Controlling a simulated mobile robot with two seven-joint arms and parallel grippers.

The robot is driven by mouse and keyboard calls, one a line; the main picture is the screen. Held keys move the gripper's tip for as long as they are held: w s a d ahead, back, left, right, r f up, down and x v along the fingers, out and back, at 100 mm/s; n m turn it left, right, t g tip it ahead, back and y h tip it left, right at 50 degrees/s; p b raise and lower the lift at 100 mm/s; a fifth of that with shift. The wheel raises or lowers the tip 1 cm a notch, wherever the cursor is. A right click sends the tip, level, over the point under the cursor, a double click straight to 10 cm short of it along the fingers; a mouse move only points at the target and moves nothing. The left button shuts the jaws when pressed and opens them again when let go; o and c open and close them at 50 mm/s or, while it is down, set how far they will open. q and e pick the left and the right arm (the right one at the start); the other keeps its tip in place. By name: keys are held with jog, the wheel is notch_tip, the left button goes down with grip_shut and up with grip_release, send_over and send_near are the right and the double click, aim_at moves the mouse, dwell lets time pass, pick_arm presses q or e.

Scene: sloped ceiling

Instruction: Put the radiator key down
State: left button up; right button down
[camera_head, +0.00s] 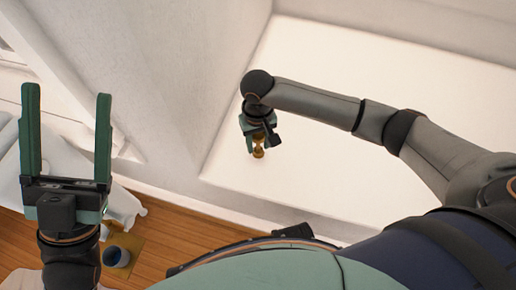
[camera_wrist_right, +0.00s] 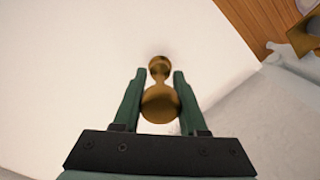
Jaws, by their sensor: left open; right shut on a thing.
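The radiator key (camera_head: 258,152) is a small brass-coloured piece with rounded ends. My right gripper (camera_head: 254,146) is shut on it over the white surface (camera_head: 330,150) in the head view. In the right wrist view the key (camera_wrist_right: 160,100) sits between the two green fingers of the right gripper (camera_wrist_right: 158,95), its narrow end pointing away. I cannot tell whether the key touches the white surface. My left gripper (camera_head: 68,125) is open and empty at the left of the head view, its two green fingers wide apart.
The white surface is a broad ledge with clear room around the key. A pale wall (camera_head: 190,90) borders it on the left. A wooden floor (camera_head: 180,235) lies lower down, with a grey-blue cup (camera_head: 116,257) on a yellowish mat (camera_head: 130,243) and white draped cloth (camera_head: 65,170) near the left gripper.

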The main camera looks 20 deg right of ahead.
notch_tip(320, 180, down, 2)
jog(key=shift+f+b, duration=0.1)
jog(key=shift+b, duration=0.3)
pick_arm(q)
jog(key=shift+d+f, duration=0.1)
jog(key=shift+f, duration=0.65)
pick_arm(e)
jog(key=shift+c, duration=2.3)
grip_release()
